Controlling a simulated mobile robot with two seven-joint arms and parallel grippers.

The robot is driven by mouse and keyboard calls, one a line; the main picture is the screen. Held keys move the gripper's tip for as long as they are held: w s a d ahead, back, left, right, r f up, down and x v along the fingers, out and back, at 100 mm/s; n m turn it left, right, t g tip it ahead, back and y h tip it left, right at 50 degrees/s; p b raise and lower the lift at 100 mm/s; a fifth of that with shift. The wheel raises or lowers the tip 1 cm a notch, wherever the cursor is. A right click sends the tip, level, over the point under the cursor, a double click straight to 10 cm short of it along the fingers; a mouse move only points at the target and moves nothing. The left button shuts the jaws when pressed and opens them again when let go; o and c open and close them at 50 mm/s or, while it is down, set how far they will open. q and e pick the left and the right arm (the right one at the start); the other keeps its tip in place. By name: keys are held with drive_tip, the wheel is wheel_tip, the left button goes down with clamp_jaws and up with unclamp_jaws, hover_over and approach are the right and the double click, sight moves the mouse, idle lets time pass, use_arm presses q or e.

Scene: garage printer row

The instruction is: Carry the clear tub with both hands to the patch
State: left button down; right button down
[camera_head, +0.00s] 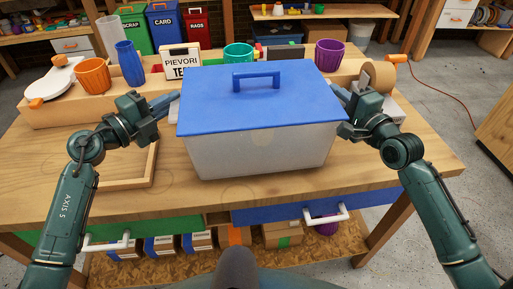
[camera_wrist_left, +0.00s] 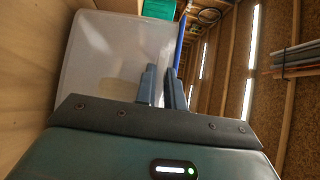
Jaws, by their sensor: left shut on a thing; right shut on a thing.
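The clear tub (camera_head: 260,152) has a blue lid (camera_head: 225,105) with a blue handle on top. It is level over the middle of the workbench; I cannot tell whether it touches the top. My left gripper (camera_head: 172,102) is shut on its left side just under the lid, and my right gripper (camera_head: 340,95) is shut on its right side. In the left wrist view the fingers (camera_wrist_left: 163,88) are at the tub's wall (camera_wrist_left: 98,50), near the blue lid edge (camera_wrist_left: 180,35). No patch can be made out; the tub hides part of the bench.
A wooden frame (camera_head: 135,184) lies on the bench (camera_head: 215,193) left of the tub. Behind are an orange pot (camera_head: 93,76), blue vase (camera_head: 130,64), sign (camera_head: 181,60), teal pot (camera_head: 238,54), purple pot (camera_head: 329,54) and tape roll (camera_head: 379,76). Bare bench shows in front.

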use_arm(q)
drive_tip(key=shift+a+f+b, duration=0.1)
drive_tip(key=shift+f+b, duration=0.4)
drive_tip(key=shift+f, duration=0.15)
use_arm(e)
drive_tip(key=shift+d+f, duration=0.1)
drive_tip(key=shift+f, duration=0.5)
use_arm(q)
drive_tip(key=c, duration=1.5)
unclamp_jaws()
drive_tip(key=shift+r, duration=0.1)
use_arm(e)
drive_tip(key=c, duration=1.5)
unclamp_jaws()
use_arm(q)
drive_tip(key=v, duration=1.2)
use_arm(e)
drive_tip(key=v, duration=1.2)
drive_tip(key=shift+s, duration=0.1)
